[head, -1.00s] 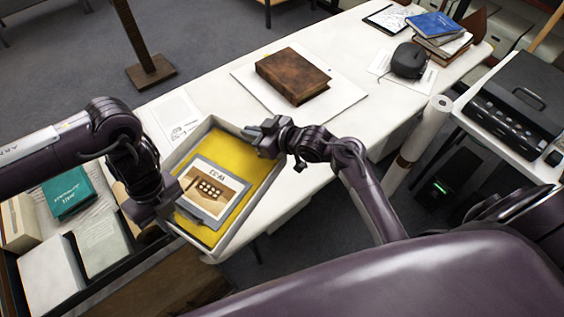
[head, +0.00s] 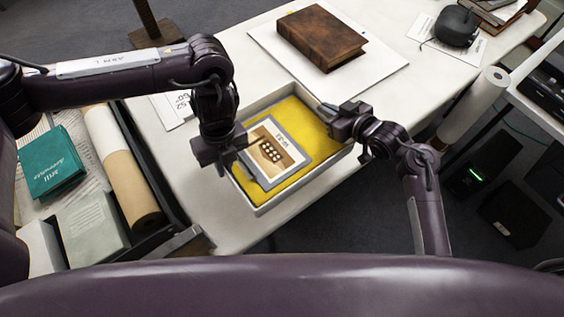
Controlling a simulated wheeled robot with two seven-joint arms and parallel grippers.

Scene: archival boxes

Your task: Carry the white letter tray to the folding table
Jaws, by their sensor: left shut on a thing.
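The white letter tray (head: 258,208) is lined in yellow and holds a grey-framed card (head: 268,158) with a picture. It overlaps the near edge of the long white table (head: 215,215); I cannot tell whether it rests there or is raised. My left gripper (head: 222,160) is shut on its left wall. My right gripper (head: 335,122) is at its right wall; the jaws are too unclear to tell open from shut. I cannot tell which table is the folding table.
A brown book (head: 320,38) lies on a white board (head: 385,72) behind the tray. A white roll (head: 470,108) stands at right beside another white table (head: 535,98).

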